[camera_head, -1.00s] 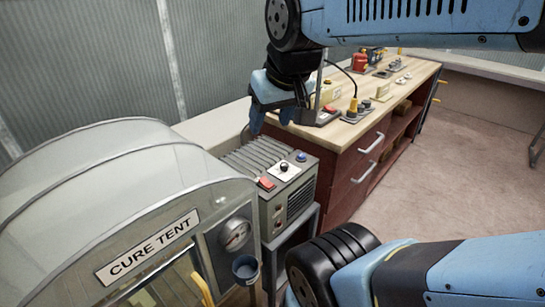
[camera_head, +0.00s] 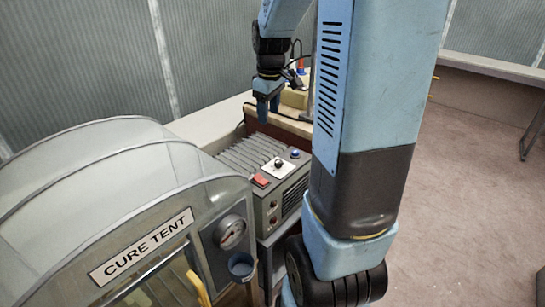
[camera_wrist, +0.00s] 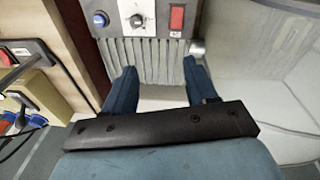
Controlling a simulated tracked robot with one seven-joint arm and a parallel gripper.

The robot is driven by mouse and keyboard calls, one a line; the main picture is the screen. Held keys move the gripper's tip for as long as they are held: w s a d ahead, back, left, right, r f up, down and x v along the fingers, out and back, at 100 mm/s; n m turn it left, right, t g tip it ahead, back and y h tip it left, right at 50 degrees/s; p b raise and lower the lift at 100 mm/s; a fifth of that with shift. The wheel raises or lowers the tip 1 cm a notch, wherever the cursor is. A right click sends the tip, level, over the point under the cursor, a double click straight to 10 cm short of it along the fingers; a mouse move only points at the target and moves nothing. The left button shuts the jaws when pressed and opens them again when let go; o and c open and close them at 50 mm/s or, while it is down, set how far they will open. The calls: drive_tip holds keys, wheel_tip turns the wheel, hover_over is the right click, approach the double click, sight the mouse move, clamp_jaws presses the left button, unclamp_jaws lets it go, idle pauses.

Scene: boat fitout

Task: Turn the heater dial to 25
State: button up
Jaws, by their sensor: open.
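The heater (camera_head: 262,165) is a grey ribbed box beside the cure tent. Its top panel carries a black dial (camera_head: 279,163) on a white plate, a red switch (camera_head: 260,181) and a blue button (camera_head: 295,153). In the wrist view the dial (camera_wrist: 137,20) sits at the top, between the blue button (camera_wrist: 100,19) and the red switch (camera_wrist: 176,17). The dial's scale is too small to read. My gripper (camera_head: 265,106) points down above the back of the heater. In the wrist view my gripper (camera_wrist: 160,82) is open and empty, its fingers apart over the ribs, not touching the dial.
The cure tent (camera_head: 110,210) with a gauge (camera_head: 230,233) and a small cup (camera_head: 241,266) stands left and in front of the heater. The workbench lies behind my arm, mostly hidden. The floor (camera_head: 470,200) at right is clear.

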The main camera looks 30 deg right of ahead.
sight(279, 161)
drive_tip(key=w+d+f+n+g, duration=0.2)
drive_tip(key=w+d+f, duration=0.4)
drive_tip(key=f, duration=1.3)
drive_tip(key=s+f, duration=0.1)
drive_tip(key=f, duration=0.3)
drive_tip(key=shift+d+f, duration=0.15)
drive_tip(key=shift+d, duration=0.25)
drive_tip(key=c, duration=1)
drive_tip(key=shift+w+a, duration=0.1)
drive_tip(key=shift+a, duration=0.1)
drive_tip(key=shift+c, duration=0.3)
drive_tip(key=shift+d, duration=0.15)
